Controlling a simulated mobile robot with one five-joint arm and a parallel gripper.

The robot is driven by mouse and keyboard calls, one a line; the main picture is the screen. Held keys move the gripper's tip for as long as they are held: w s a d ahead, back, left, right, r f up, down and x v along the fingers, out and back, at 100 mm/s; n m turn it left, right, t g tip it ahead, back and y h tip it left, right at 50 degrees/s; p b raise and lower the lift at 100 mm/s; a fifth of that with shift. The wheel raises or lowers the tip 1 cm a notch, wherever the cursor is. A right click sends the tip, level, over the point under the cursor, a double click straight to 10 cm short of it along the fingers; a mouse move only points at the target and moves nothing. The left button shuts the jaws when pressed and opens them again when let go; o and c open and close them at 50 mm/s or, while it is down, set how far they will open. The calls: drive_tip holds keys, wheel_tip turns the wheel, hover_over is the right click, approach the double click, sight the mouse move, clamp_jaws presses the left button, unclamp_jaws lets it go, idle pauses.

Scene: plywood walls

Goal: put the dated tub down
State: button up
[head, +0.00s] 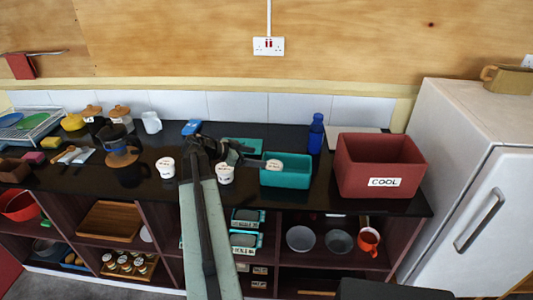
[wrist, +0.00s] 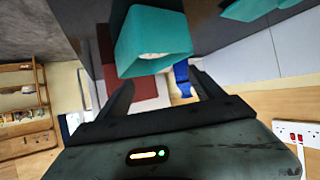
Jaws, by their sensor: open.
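Three white tubs with dark writing on their lids show in the head view; the writing is too small to read, so I cannot tell which is dated. One tub (head: 165,167) stands on the counter at left, and another (head: 225,174) stands just right of my forearm. The third tub (head: 274,165) is inside a teal bin (head: 286,180). The wrist view shows the teal bin (wrist: 152,22) with a white round lid (wrist: 150,57) in it, beyond the fingers. My gripper (head: 246,157) is open and empty, left of the teal bin; its spread fingers show in the wrist view (wrist: 162,85).
A red bin (head: 370,180) marked COOL stands right of the teal bin. A blue bottle (head: 316,133) stands behind, beside a pale board (head: 352,131). A white fridge (head: 470,180) bounds the right.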

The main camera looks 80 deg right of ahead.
drive_tip(key=p+v, duration=0.1)
drive_tip(key=v, duration=0.2)
drive_tip(key=shift+w+a+r, duration=0.15)
drive_tip(key=shift+w+a, duration=0.05)
drive_tip(key=shift+w, duration=0.05)
drive_tip(key=w+a+f+n+t, duration=0.2)
drive_tip(key=w+a+f+n, duration=0.15)
drive_tip(key=w+a, duration=0.5)
drive_tip(key=w+a+f+n+t+y, duration=0.1)
drive_tip(key=w+a+f+n+t, duration=0.1)
drive_tip(key=w+a+n, duration=0.6)
drive_tip(key=w+a+f+n+t, duration=0.1)
drive_tip(key=w+a+f+t, duration=0.2)
drive_tip(key=w+a, duration=0.55)
drive_tip(key=w+a+f+n+y, duration=0.1)
drive_tip(key=w+a+n, duration=0.3)
drive_tip(key=a, duration=0.9)
drive_tip(key=w+a+f+n+t+y, duration=0.1)
drive_tip(key=w+a+n+y, duration=0.2)
drive_tip(key=a, duration=1)
drive_tip(key=w+a+f+n+t+y, duration=0.1)
drive_tip(key=w+a+n, duration=0.4)
drive_tip(key=a, duration=0.8)
drive_tip(key=f+n+y, duration=0.1)
drive_tip(key=n, duration=0.2)
drive_tip(key=shift+w+a+n+y, duration=0.25)
drive_tip(key=shift+w+n+y, duration=0.05)
drive_tip(key=shift+w+n, duration=0.05)
